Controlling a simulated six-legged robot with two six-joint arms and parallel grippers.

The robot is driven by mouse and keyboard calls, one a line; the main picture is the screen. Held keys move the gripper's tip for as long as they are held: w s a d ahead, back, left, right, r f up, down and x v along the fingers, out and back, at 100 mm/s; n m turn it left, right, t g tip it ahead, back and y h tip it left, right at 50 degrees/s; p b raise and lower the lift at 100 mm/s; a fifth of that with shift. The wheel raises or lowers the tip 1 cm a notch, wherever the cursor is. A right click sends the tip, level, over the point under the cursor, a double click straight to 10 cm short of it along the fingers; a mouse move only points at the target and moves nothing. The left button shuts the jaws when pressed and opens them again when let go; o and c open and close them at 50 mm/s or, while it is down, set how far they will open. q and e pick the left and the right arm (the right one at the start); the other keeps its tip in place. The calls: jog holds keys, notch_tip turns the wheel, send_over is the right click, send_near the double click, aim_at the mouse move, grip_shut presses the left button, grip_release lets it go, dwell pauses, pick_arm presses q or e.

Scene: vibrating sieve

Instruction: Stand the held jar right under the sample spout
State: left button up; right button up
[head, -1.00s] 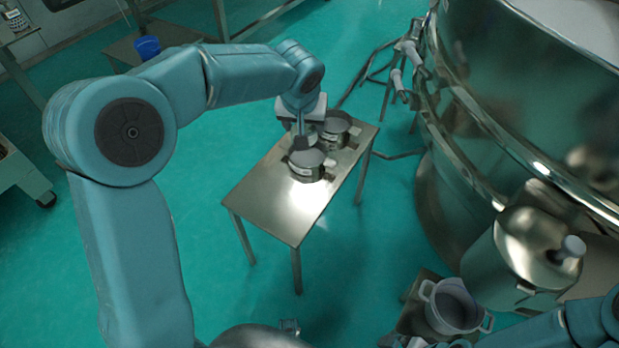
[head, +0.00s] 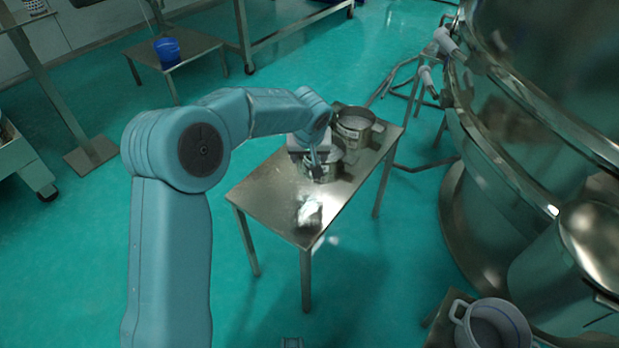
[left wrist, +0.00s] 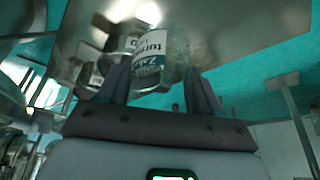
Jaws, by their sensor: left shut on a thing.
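In the left wrist view the labelled jar (left wrist: 150,65) sits between the two fingers (left wrist: 158,88). I cannot tell whether its base touches the table. A second jar (head: 357,125), open at the top, stands just behind it. Grey fittings (head: 444,42) stick out from the big steel sieve; I cannot tell whether one is the sample spout. My right gripper is out of view.
The sieve (head: 520,130) fills the right side. A white pot (head: 490,325) with handles stands low at the bottom right. A blue bucket (head: 167,51) is on a far table. Tubular legs stand between the small table and the sieve. The near table end is clear, with bright glare.

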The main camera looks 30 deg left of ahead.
pick_arm(q)
notch_tip(320, 180, down, 7)
jog(key=shift+r+b, duration=0.2)
jog(key=shift+b, duration=0.95)
jog(key=shift+r, duration=0.1)
jog(key=shift+f, duration=0.2)
jog(key=o, duration=1)
jog(key=shift+o, duration=0.2)
jog(key=shift+r, duration=0.1)
